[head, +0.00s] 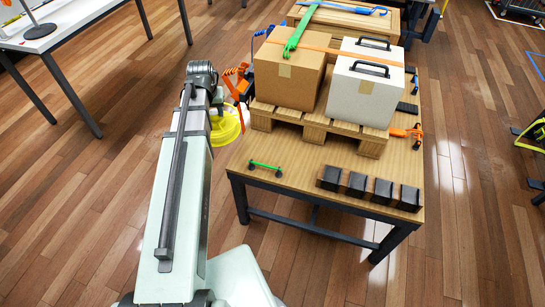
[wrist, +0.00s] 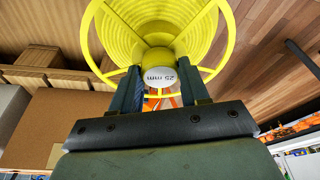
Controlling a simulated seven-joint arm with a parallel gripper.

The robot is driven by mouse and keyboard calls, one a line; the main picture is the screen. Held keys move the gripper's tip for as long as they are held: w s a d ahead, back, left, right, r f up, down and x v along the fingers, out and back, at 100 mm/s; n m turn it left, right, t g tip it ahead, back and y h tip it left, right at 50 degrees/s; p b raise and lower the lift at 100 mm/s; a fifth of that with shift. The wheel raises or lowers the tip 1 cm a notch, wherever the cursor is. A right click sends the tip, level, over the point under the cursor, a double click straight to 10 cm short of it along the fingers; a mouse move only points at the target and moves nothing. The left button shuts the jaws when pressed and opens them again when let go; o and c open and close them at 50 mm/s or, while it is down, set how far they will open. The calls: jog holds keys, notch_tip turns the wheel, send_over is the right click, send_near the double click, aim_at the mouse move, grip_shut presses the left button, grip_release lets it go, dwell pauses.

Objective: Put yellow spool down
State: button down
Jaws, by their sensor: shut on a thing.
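The yellow spool (head: 226,128) is at the left edge of the wooden table (head: 300,180), partly hidden behind my arm in the head view. In the head view my fingers are hidden by my arm. I cannot tell whether the spool touches the table.
A pallet (head: 315,125) on the table bears a cardboard box (head: 288,75) and a white case (head: 364,85) under an orange strap. A row of dark blocks (head: 357,185) and a green bar (head: 266,166) lie in front. The table's front left has some free room.

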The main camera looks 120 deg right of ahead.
jog(key=s+a+f+m, duration=0.1)
jog(key=s+a+m, duration=0.15)
jog(key=s, duration=1.75)
notch_tip(320, 180, down, 18)
jog(key=shift+w+a+g, duration=0.2)
jog(key=shift+g, duration=0.1)
jog(key=shift+f+n, duration=0.2)
jog(key=shift+n, duration=0.05)
jog(key=c, duration=0.5)
grip_release()
jog(key=shift+c, duration=0.2)
jog(key=shift+r, duration=0.1)
jog(key=v, duration=1.2)
jog(key=shift+d, duration=0.2)
jog(key=shift+r, duration=0.1)
